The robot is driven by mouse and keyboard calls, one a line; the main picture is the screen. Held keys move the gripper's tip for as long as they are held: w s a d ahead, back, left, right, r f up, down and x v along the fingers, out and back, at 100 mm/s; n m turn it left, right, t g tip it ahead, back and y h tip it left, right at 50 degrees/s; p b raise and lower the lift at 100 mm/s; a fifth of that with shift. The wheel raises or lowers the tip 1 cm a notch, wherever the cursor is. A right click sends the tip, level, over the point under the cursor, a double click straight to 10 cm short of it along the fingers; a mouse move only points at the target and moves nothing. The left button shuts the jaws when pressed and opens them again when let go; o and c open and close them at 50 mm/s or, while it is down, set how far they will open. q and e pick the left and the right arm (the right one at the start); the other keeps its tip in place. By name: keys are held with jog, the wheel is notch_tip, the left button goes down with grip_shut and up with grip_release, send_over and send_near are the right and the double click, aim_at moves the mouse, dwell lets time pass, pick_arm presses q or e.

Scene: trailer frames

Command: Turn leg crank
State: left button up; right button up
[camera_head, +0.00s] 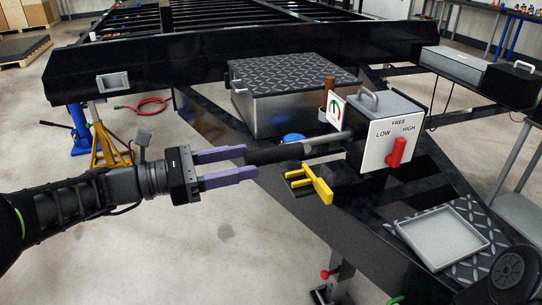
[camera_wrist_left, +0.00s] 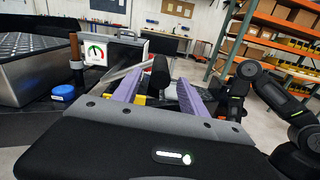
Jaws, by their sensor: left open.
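The crank has a black cylindrical grip (camera_head: 277,154) on a grey arm that runs right toward a white gearbox (camera_head: 378,150) on the black trailer frame. The gearbox face reads LOW, FREE and HIGH and carries a red lever (camera_head: 397,152). My left gripper (camera_head: 251,160), with purple fingers, is open at the near end of the grip. In the left wrist view the grip (camera_wrist_left: 160,75) shows between the two fingers (camera_wrist_left: 160,86); I cannot tell whether either touches it. My right arm shows at the right of that view, but its gripper cannot be made out.
A yellow bracket (camera_head: 312,184) sits just below the grip. A blue cap (camera_head: 293,137) and a diamond-plate box (camera_head: 280,95) lie behind it. A gauge (camera_head: 336,109) stands beside the gearbox. A grey tray (camera_head: 443,236) rests on the frame at right.

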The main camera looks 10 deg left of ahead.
aim_at(271, 156)
pick_arm(q)
jog(key=x, duration=0.6)
jog(key=shift+w+d, duration=0.2)
jog(key=shift+d, duration=0.1)
jog(key=shift+c, duration=0.4)
grip_shut()
dwell(0.7)
